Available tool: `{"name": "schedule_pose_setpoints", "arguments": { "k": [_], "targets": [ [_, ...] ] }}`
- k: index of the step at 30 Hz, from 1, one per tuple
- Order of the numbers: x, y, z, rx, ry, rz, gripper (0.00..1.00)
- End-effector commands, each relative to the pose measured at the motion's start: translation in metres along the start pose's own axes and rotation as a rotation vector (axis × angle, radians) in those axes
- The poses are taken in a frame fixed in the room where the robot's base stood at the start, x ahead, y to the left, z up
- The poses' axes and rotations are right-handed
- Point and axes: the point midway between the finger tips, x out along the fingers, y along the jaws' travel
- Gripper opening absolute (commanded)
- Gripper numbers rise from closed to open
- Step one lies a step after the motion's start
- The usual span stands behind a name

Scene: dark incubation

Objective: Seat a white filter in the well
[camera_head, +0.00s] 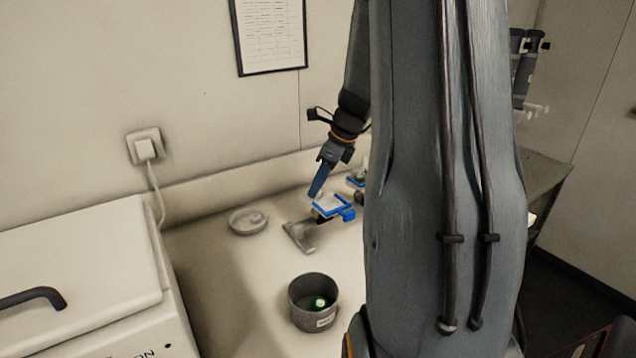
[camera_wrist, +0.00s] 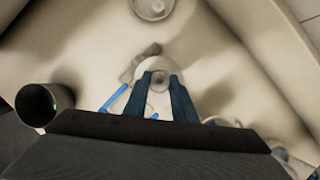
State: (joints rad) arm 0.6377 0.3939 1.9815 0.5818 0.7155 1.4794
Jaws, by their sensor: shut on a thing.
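My gripper (camera_head: 312,196) points down over the bench, its blue fingers close to a blue frame (camera_head: 347,213). In the wrist view the fingers (camera_wrist: 160,78) are shut on a pale, round, flat piece, which looks like the white filter (camera_wrist: 144,70). The fingers hide part of it, and the dim light blurs its edge. The blue frame also shows in the wrist view (camera_wrist: 117,97), just left of the fingers. I cannot tell which part is the well, or whether the filter touches the frame.
A round pale dish (camera_head: 248,221) stands left of the gripper. A grey metal piece (camera_head: 300,239) lies in front of the frame. A dark pot (camera_head: 313,312) with a green-marked item inside stands nearer. A white box-like machine (camera_head: 80,275) fills the left. My arm blocks the right.

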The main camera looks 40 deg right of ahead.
Motion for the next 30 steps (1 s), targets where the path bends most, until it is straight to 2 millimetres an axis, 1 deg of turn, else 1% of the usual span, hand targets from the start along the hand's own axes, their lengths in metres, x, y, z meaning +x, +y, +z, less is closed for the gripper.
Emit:
{"name": "schedule_pose_setpoints", "arguments": {
  "k": [4,5,6,8,9,13,16,20,24,27,30],
  "targets": [
    [0.004,0.0,-0.002,0.0,0.0,0.001,0.03],
    [0.004,0.0,-0.002,0.0,0.0,0.001,0.25],
    [0.004,0.0,-0.002,0.0,0.0,0.001,0.32],
    [0.003,0.0,-0.002,0.0,0.0,0.0,0.42],
    [0.003,0.0,-0.002,0.0,0.0,0.0,0.45],
    [0.002,0.0,-0.002,0.0,0.0,-0.001,0.45],
    [-0.006,-0.001,-0.001,-0.001,-0.001,-0.003,0.46],
    [-0.025,-0.001,-0.002,-0.001,-0.001,-0.004,0.46],
    [-0.049,-0.001,-0.001,-0.001,-0.001,-0.003,0.46],
    [-0.062,0.0,-0.002,-0.001,-0.001,-0.002,0.46],
    [-0.07,0.0,-0.002,0.0,0.0,-0.001,0.46]
  ]
}}
